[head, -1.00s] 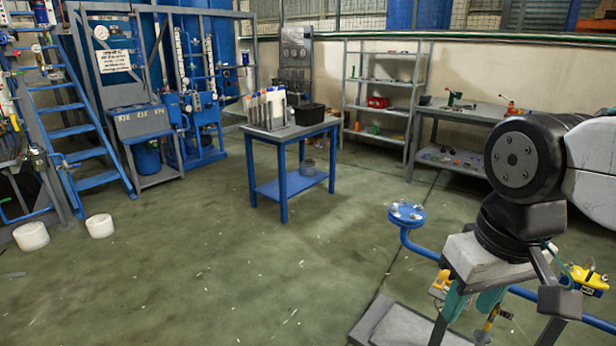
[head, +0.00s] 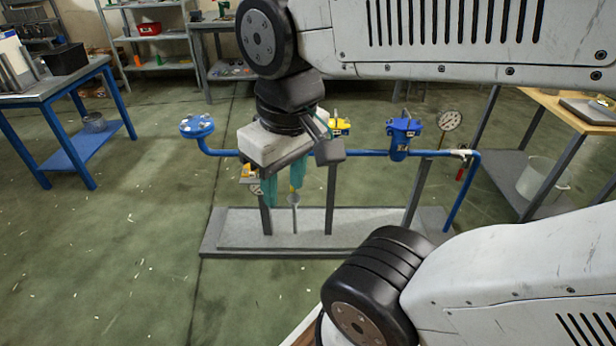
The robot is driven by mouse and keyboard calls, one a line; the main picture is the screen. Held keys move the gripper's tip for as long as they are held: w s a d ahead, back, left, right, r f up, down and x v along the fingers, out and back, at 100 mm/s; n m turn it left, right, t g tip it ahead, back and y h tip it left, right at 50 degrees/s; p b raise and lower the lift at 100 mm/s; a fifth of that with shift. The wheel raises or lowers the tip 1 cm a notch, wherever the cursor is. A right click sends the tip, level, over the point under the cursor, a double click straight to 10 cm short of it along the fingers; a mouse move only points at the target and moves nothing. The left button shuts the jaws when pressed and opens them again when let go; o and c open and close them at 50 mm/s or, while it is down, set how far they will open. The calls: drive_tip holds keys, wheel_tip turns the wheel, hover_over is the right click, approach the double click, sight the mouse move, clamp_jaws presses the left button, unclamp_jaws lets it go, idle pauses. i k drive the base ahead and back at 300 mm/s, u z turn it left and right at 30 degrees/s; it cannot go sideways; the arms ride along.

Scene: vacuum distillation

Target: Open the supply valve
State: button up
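A blue pipe run (head: 235,153) stands on posts above a grey base plate, with a flange at its left end. A yellow fitting (head: 340,126) and a blue fitting (head: 403,135) sit on it. A small valve with a red lever (head: 461,172) is at its right end. I cannot tell which part is the supply valve. My gripper (head: 284,188) points down over the pipe run, left of the yellow fitting. Its two teal fingers look apart. The gripper body hides part of the pipe.
The grey base plate (head: 350,240) lies on the floor under the pipe. A wooden-topped table (head: 550,105) is at right, a blue table (head: 65,155) at left. My arm covers the upper right and lower right. The left floor is clear.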

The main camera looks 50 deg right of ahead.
sight(461, 171)
drive_tip(key=z, duration=0.35)
drive_tip(key=i, duration=0.35)
drive_tip(key=z, duration=1.2)
drive_tip(key=k, duration=0.5)
drive_tip(key=z, duration=0.65)
drive_tip(key=i, duration=1.3)
drive_tip(key=z, duration=0.35)
drive_tip(key=k, duration=0.5)
drive_tip(key=u, duration=0.95)
drive_tip(key=i, duration=0.25)
